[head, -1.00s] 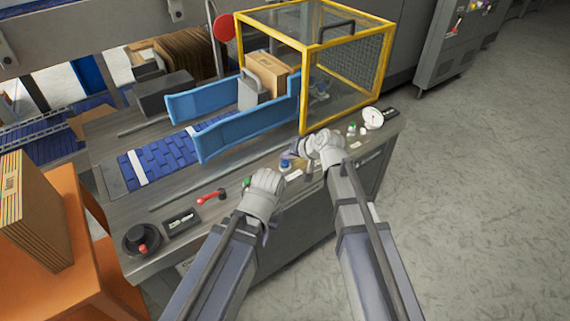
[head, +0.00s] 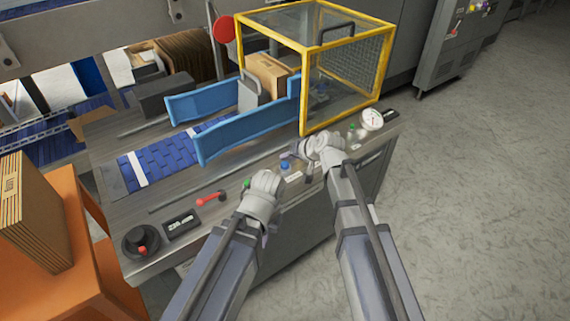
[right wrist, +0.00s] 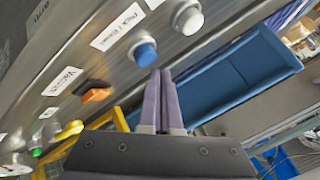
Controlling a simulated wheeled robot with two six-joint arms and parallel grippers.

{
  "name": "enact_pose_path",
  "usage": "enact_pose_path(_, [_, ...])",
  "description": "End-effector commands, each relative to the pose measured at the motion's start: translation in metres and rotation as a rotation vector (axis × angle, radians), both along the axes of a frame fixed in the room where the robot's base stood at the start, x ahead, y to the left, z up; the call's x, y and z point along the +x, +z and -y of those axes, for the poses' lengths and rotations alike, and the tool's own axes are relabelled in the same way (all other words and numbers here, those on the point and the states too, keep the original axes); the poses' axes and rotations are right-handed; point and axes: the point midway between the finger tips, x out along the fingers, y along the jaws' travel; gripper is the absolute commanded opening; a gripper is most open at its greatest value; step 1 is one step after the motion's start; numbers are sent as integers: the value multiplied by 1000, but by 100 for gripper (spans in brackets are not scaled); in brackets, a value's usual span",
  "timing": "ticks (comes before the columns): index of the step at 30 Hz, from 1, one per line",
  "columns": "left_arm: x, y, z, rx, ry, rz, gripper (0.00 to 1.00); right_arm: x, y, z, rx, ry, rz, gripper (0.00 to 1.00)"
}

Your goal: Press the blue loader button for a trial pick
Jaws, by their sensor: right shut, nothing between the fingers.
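The blue loader button (head: 285,164) sits on the sloped front panel of the machine (head: 222,232), left of my right gripper's fingers. In the right wrist view the blue button (right wrist: 145,52) stands beside a label that seems to read "Pick blank". My right gripper (head: 298,153) is shut and empty. Its fingertips (right wrist: 161,73) show close to the button, with a small gap in the picture; the exact distance is unclear. My left gripper (head: 264,184) is over the panel's front edge, left of the blue button; its fingers are not clear.
A grey-white button (right wrist: 187,18) and an orange switch (right wrist: 93,92) flank the blue one. A yellow-framed guard (head: 303,90) and blue rails (head: 245,133) stand behind the panel. Open floor lies right.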

Motion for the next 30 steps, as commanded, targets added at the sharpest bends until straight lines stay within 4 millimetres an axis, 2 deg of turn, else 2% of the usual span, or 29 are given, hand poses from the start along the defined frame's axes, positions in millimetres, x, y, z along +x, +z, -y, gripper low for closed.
enact_pose_path(20, [0, 0, 0, 0, 0, 0, 0, 0, 0, 0, 0, 0, 0, 0])
enact_pose_path(30, [0, -9, 0, 0, 0, 0, 0, 0, -9, 0, 0, 0, 0, 0])
